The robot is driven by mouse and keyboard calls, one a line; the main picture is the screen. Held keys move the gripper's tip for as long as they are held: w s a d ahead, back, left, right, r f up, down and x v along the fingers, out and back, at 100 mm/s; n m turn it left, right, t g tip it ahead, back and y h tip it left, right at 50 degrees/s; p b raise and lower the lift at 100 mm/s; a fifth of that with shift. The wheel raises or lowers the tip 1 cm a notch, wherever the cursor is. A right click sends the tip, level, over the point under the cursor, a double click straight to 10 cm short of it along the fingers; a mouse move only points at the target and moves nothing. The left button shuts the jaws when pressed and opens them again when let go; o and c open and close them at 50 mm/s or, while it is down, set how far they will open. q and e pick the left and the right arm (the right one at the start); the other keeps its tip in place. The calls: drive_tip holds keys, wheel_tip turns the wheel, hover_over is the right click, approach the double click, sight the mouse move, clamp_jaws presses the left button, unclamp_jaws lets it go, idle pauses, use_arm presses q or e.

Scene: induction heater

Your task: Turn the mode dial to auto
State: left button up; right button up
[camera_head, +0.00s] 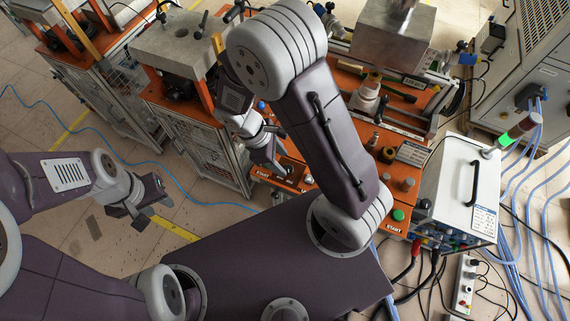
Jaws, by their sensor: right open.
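My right gripper (272,162) is open, over the near left part of the orange machine top (345,165), close to a small control panel there. My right arm crosses the middle of the view and hides part of that top. I cannot tell for sure which control is the mode dial; it may be behind my gripper or arm. A green button (398,214) beside a START label and a dark knob (387,155) show right of my arm. My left gripper (135,208) hangs over the floor at the left, apart from the machine; its jaw opening is unclear.
A metal block (392,38) sits on the machine's far part. Other orange-topped stations (180,40) stand at upper left. The floor at left is mostly clear.

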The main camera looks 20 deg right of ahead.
sight(288, 167)
drive_tip(key=x, duration=0.4)
clamp_jaws()
drive_tip(key=shift+r+m, duration=0.1)
drive_tip(key=shift+m, duration=0.2)
drive_tip(key=shift+w+r+m+g+p, duration=0.1)
drive_tip(key=shift+m+g+p, duration=0.3)
drive_tip(key=shift+m+p, duration=0.45)
drive_tip(key=m, duration=0.1)
drive_tip(key=m+y+p, duration=0.1)
drive_tip(key=m, duration=0.1)
drive_tip(key=shift+w+d+g, duration=0.1)
drive_tip(key=shift+d+g, duration=0.05)
drive_tip(key=shift+g, duration=0.15)
drive_tip(key=m, duration=0.1)
drive_tip(key=m+y+p, duration=0.1)
drive_tip(key=m, duration=0.1)
drive_tip(key=shift+d+m+g+y, duration=0.1)
drive_tip(key=shift+m+g+y, duration=0.15)
drive_tip(key=shift+g+y, duration=0.05)
drive_tip(key=shift+w+d+m+y+p, duration=0.1)
drive_tip(key=shift+m+y+p, duration=0.35)
drive_tip(key=shift+m, duration=1.05)
